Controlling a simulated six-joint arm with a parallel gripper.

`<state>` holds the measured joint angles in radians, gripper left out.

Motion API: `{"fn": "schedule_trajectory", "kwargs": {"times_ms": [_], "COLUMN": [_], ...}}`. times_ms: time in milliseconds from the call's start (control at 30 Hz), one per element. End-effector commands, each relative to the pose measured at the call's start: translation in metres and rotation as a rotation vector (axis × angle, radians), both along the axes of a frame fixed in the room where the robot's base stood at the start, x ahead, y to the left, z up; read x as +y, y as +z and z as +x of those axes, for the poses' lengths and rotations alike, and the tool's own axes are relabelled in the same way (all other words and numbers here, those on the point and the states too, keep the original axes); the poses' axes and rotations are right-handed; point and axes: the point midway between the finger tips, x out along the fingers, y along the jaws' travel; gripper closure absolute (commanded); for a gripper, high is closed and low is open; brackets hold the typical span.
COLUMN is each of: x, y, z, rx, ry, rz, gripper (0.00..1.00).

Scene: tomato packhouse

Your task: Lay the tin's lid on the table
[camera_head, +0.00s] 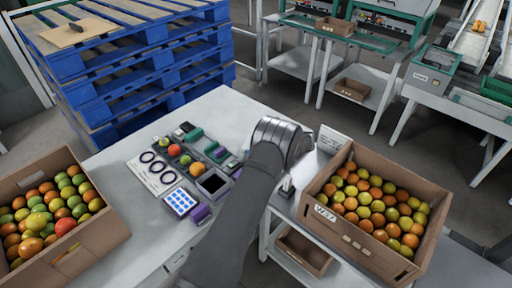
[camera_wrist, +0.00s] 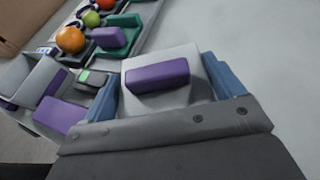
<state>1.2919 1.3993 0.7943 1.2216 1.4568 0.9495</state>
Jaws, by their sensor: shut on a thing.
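In the wrist view my gripper (camera_wrist: 168,92) has its two blue fingers shut on a pale grey, square piece with a raised purple bar, which I take for the tin's lid (camera_wrist: 190,60). Its gap to the surface below cannot be judged. An open grey box with a dark inside, which looks like the tin (camera_wrist: 28,80), stands left of my gripper; it also shows in the head view (camera_head: 213,184). In the head view my arm hides the fingers and the lid. The pale table (camera_head: 130,255) also fills the right of the wrist view (camera_wrist: 270,45).
A board with black rings (camera_head: 150,172), small fruits (camera_head: 197,168), purple and green pieces (camera_head: 193,133) and a blue-dotted panel (camera_head: 180,201) crowd the table's middle. Fruit cartons stand at left (camera_head: 110,232) and right (camera_head: 402,268). The table's back (camera_head: 225,110) is clear.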

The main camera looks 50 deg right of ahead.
Motion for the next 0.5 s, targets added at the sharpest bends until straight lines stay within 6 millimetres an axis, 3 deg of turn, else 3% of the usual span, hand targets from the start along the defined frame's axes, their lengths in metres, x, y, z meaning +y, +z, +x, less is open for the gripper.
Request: {"fn": "schedule_trajectory", "kwargs": {"times_ms": [133, 467, 500], "x": [0.0, 0.0, 0.0], "y": [-0.019, -0.022, -0.022], "z": [0.0, 0.0, 0.0], "rx": [0.0, 0.0, 0.0], "ry": [0.0, 0.0, 0.0], "rz": [-0.001, -0.001, -0.001], "gripper": [0.36, 0.36, 0.07]}}
